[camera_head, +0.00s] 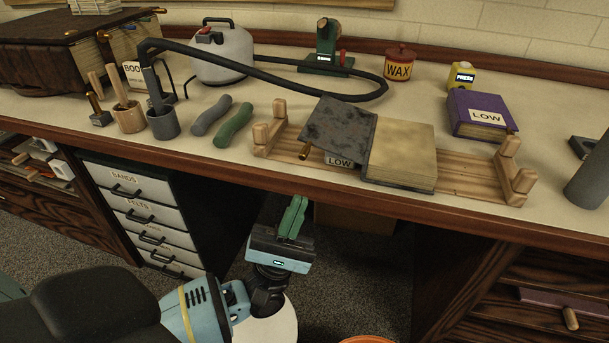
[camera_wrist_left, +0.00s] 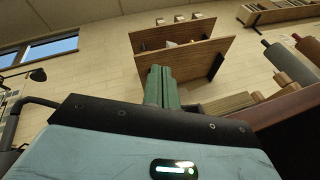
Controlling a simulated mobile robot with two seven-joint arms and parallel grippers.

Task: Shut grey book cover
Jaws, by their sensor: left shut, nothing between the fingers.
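The grey book lies open on a wooden cradle on the bench. Its mottled grey cover (camera_head: 340,128) is swung out to the left and tilted, and its cream page block (camera_head: 402,154) lies to the right. A LOW label (camera_head: 339,160) shows below the cover's front edge. My left gripper (camera_head: 293,214) is below the bench's front edge, apart from the book, with its green fingers together and empty. The fingers also show in the left wrist view (camera_wrist_left: 162,88), pointing up toward a wall shelf; the book is not seen there. My right gripper is not in view.
The bench's dark front edge (camera_head: 230,170) lies between my left gripper and the book. The wooden cradle (camera_head: 467,175) has raised end posts. Grey and green rolls (camera_head: 233,125) lie left. A black hose (camera_head: 290,78) arches behind.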

